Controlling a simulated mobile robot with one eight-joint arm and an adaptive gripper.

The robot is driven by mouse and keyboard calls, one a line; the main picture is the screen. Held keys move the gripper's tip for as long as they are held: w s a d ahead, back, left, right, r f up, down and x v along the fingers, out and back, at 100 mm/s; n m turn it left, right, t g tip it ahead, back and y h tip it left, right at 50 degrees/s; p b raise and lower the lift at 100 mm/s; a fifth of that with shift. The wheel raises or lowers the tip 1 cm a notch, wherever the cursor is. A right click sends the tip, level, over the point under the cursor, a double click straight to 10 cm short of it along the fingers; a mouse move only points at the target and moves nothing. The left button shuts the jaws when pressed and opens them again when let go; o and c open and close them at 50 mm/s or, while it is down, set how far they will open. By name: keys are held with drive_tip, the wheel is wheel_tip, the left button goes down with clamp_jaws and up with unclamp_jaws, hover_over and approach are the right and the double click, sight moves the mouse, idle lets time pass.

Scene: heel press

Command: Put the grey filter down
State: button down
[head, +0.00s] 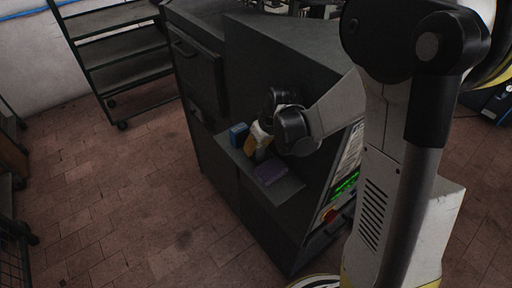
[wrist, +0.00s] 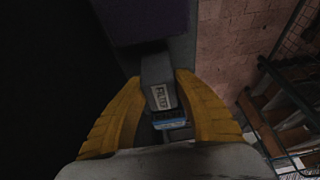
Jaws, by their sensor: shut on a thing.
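My gripper (wrist: 158,78) is shut on the grey filter (wrist: 157,68), a small grey block with a white printed label, held between the yellow fingers in the wrist view. In the head view my gripper (head: 254,146) is low over the dark ledge (head: 287,191) on the front of the grey machine. There the filter is mostly hidden by the fingers. I cannot tell whether its underside touches the ledge.
A blue box (head: 238,135) stands on the ledge to the left of my gripper; blue also shows in the wrist view (wrist: 170,120). A purple block (head: 270,173) lies nearer the front. The machine (head: 285,65) rises behind. A shelf cart (head: 125,50) stands at the back left.

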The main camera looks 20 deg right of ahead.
drive_tip(key=shift+f, duration=0.2)
drive_tip(key=c, duration=1.1)
unclamp_jaws()
drive_tip(key=shift+o, duration=0.2)
drive_tip(key=shift+r, duration=0.15)
drive_tip(key=shift+r, duration=0.25)
drive_tip(key=p+v, duration=0.3)
drive_tip(key=v, duration=0.9)
drive_tip(key=s+a+r+m+t, duration=0.1)
drive_tip(key=s+r, duration=0.2)
drive_tip(key=s, duration=0.4)
drive_tip(key=s+a+r+m+t+h, duration=0.1)
drive_tip(key=s+r, duration=0.3)
drive_tip(key=s, duration=0.4)
drive_tip(key=shift+a+m+t+h, duration=0.3)
drive_tip(key=shift+a+m+t, duration=0.15)
drive_tip(key=shift+m, duration=0.35)
